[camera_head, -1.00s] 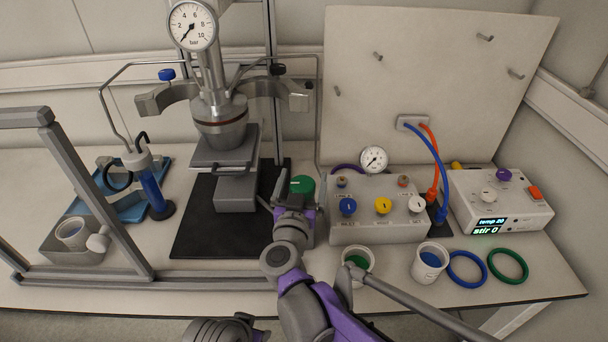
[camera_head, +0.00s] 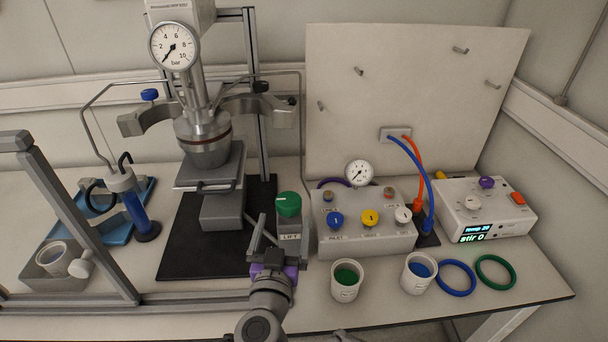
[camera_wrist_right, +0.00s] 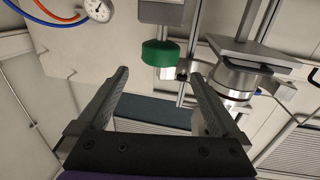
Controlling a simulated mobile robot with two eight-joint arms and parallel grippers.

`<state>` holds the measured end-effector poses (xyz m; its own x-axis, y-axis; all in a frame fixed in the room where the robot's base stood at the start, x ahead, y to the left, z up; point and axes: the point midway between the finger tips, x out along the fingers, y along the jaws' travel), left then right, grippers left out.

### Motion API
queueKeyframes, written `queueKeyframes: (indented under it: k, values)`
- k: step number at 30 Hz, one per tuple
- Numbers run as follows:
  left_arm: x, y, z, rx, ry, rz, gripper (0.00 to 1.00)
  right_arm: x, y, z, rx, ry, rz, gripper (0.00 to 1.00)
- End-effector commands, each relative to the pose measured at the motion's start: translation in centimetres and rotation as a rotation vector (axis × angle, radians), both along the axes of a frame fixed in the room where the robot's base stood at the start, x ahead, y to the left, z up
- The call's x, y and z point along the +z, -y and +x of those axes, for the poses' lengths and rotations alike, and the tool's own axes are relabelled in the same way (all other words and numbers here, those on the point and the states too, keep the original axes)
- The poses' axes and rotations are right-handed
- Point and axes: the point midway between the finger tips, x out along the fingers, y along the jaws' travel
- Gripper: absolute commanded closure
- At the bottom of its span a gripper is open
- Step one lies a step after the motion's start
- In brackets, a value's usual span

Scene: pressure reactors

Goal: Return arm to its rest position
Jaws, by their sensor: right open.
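My right gripper (camera_head: 268,232) is in the middle of the head view, just in front of the grey LIFT box, with its purple wrist part below it. In the right wrist view, its two dark fingers (camera_wrist_right: 160,75) are spread apart with nothing between them. The green LIFT knob (camera_head: 289,205) stands just beyond the fingers, apart from them; it also shows in the wrist view (camera_wrist_right: 160,53). Part of the LIFT box is hidden by the gripper. My left gripper is not in view.
The pressure reactor (camera_head: 205,140) stands behind on a black mat (camera_head: 178,250). The valve box (camera_head: 365,240) is to the right, with a green-filled cup (camera_head: 346,292) and a blue-filled cup (camera_head: 410,284) in front. A grey frame (camera_head: 75,220) stands at left.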

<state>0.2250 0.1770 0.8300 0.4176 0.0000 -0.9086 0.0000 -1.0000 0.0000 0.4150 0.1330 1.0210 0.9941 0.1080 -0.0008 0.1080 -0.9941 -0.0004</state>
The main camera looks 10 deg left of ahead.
Motion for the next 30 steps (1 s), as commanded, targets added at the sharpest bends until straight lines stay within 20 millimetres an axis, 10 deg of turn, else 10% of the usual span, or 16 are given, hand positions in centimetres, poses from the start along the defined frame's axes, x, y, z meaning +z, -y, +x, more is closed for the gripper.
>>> queueKeyframes:
  k: [13, 19, 30]
  values:
    - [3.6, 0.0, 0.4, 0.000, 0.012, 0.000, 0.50, 4.5, 6.1, 0.2, 0.292, -0.029, 0.004, 0.00]
    - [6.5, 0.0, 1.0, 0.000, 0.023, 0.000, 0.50, -0.5, 14.1, -4.2, 0.356, -0.406, -0.065, 0.00]
    - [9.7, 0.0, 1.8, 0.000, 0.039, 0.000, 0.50, -8.6, 29.5, -15.6, -0.037, -1.041, -0.066, 0.00]
